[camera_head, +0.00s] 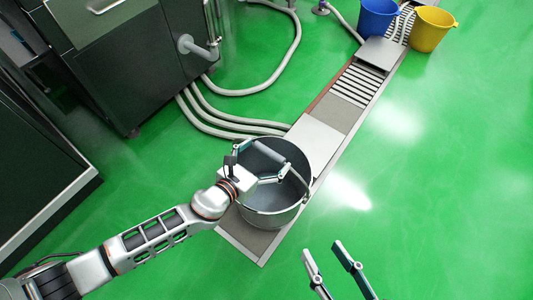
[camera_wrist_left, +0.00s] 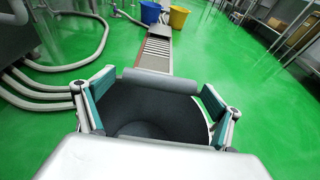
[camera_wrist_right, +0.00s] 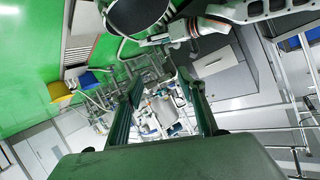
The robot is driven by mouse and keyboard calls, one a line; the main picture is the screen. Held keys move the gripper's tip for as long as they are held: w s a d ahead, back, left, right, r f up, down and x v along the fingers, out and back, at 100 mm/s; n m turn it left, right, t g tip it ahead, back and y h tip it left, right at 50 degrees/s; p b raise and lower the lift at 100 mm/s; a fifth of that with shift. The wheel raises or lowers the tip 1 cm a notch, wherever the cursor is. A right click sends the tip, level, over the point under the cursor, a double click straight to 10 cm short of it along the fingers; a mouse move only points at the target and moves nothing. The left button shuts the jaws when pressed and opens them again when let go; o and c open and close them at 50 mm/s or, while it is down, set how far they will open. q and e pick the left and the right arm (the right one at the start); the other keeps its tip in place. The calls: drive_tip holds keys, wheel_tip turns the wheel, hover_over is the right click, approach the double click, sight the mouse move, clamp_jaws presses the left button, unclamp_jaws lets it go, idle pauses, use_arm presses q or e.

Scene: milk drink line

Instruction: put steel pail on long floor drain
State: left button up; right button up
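The steel pail (camera_head: 267,218) is upright over the near end of the long floor drain (camera_head: 318,140) in the head view. It looks to stand on the drain, but its base contact is hidden. My left gripper (camera_head: 275,165) is above the pail's mouth, fingers spread wide. In the left wrist view, the pail (camera_wrist_left: 150,115) lies below these fingers (camera_wrist_left: 160,88), and its grey handle grip (camera_wrist_left: 160,80) spans lengthwise between the tips. Whether they touch it is unclear. My right gripper (camera_head: 323,248) is open and empty, right of the drain.
A blue bucket (camera_head: 377,18) and a yellow bucket (camera_head: 430,30) stand at the drain's far end. Grey hoses (camera_head: 235,125) run from a dark machine (camera_head: 125,60) towards the drain's left side. The green floor (camera_head: 450,170) on the right is clear.

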drive_tip(key=shift+s+f, duration=0.1)
use_arm(q)
drive_tip(key=p+v, duration=0.2)
drive_tip(key=v, duration=1)
drive_tip(key=shift+p, duration=0.4)
use_arm(e)
drive_tip(key=shift+d+f+n+g+h, duration=0.1)
drive_tip(key=shift+d+n+g+h, duration=0.1)
drive_tip(key=shift+d+n, duration=0.55)
drive_tip(key=shift+d+f+n+g+h, duration=0.15)
drive_tip(key=shift+d+n, duration=0.3)
drive_tip(key=shift+d, duration=0.55)
drive_tip(key=shift+w+a+r, duration=0.15)
drive_tip(key=shift+w+r, duration=0.15)
drive_tip(key=shift+r, duration=0.05)
